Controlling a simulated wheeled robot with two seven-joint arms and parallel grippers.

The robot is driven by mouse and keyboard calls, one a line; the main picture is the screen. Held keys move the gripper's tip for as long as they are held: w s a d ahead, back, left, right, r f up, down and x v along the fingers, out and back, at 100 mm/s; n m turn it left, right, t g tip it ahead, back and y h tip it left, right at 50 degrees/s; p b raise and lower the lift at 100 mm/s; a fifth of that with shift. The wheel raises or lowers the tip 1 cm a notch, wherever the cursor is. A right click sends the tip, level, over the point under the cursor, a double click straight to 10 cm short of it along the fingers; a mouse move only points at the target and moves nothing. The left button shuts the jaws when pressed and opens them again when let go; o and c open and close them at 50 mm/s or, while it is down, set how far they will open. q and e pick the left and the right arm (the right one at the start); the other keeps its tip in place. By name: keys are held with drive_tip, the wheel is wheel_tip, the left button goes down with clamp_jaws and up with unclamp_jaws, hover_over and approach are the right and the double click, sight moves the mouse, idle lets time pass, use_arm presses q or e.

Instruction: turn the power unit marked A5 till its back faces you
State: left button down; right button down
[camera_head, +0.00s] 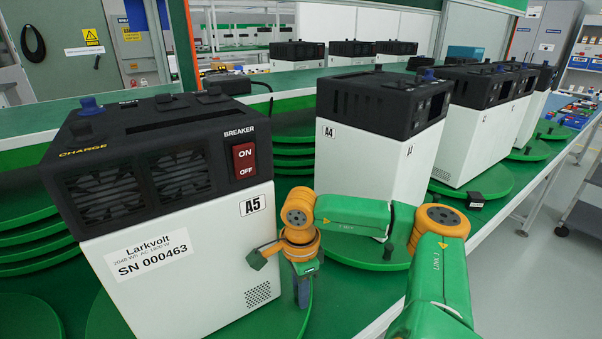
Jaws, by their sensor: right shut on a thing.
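The power unit marked A5 (200,285) stands upright at the front left, a white box with a black top. The face with two fan grilles, the red breaker switch, the A5 mark and the Larkvolt serial label is turned roughly toward me. It stands on a green turntable (103,318), mostly hidden beneath it. My right gripper (302,293) points down just right of the unit's lower right edge. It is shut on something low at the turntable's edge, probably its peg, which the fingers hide. My left gripper is out of view.
The unit marked A4 (365,170) stands close behind, right of A5, on its own turntable with a dark peg (388,252). More units (480,130) line the bench toward the back right. Stacked green discs (30,230) lie to the left. The aisle floor (540,270) at right is open.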

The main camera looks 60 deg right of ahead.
idle(0.4)
drive_tip(key=c, duration=0.7)
unclamp_jaws()
drive_tip(key=shift+c, duration=0.2)
wheel_tip(320, 180, up, 7)
drive_tip(key=shift+w+r+p, duration=0.1)
drive_tip(key=shift+p, duration=0.95)
